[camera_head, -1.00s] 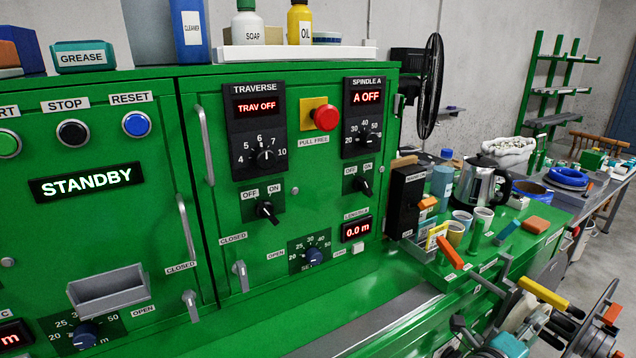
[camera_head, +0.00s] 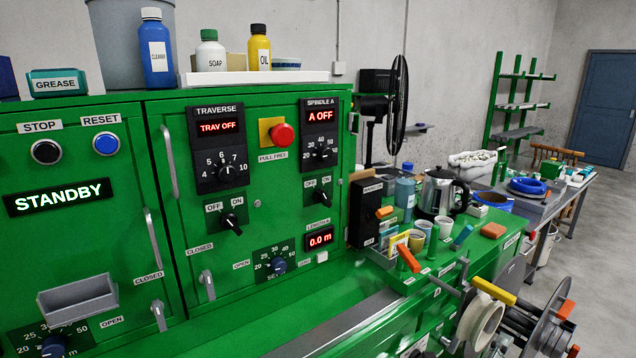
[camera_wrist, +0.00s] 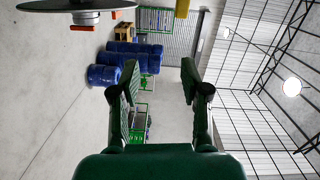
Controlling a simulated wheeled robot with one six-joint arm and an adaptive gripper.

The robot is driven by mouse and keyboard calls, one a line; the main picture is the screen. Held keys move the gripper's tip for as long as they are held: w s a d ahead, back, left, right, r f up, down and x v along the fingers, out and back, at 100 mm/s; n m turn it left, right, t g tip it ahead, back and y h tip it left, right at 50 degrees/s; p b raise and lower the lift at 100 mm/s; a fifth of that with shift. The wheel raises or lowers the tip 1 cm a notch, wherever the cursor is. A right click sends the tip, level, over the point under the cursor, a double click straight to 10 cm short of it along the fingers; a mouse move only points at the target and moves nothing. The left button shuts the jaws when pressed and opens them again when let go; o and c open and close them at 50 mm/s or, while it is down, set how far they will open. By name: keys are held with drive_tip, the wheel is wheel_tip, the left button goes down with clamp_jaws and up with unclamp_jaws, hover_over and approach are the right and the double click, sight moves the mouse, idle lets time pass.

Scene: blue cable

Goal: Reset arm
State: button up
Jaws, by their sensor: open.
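My gripper (camera_wrist: 159,82) shows in the wrist view with its two dark green fingers spread apart. Nothing is between the fingers; the room beyond shows through the gap. In the head view I cannot clearly make out my gripper. The green machine cabinet (camera_head: 265,215) fills the left and middle of the head view. Its displays read STANDBY (camera_head: 60,197), TRAV OFF (camera_head: 218,127) and A OFF (camera_head: 320,116). The length display (camera_head: 320,238) reads 0.0 m.
A reel on a spindle (camera_head: 545,315) stands at the lower right. The bench beside the cabinet holds a kettle (camera_head: 438,193), cups and an orange block (camera_head: 493,230). A black fan (camera_head: 398,105) stands behind. In the wrist view, blue drums (camera_wrist: 135,55) stand far off and a disc (camera_wrist: 75,5) is at upper left.

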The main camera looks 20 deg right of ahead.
drive_tip(key=s+a+f+n+t+y, duration=0.3)
drive_tip(key=s+a+f+n+y, duration=0.25)
drive_tip(key=a+f+n, duration=0.3)
drive_tip(key=s+a+f+n+t+y, duration=0.3)
drive_tip(key=s+a+f+n+y, duration=0.25)
drive_tip(key=a+f+n, duration=0.35)
drive_tip(key=s+a+r+n+y, duration=0.1)
drive_tip(key=s+a+n, duration=0.2)
drive_tip(key=s, duration=0.4)
drive_tip(key=s+a+r+n+y, duration=0.2)
drive_tip(key=s+a+n, duration=0.1)
drive_tip(key=s+n, duration=0.2)
drive_tip(key=s+a+r+n+t+y, duration=0.1)
drive_tip(key=s+a+n, duration=0.3)
drive_tip(key=s, duration=0.5)
drive_tip(key=shift+r+y, duration=0.6)
drive_tip(key=shift+r, duration=0.05)
drive_tip(key=shift+a, duration=0.1)
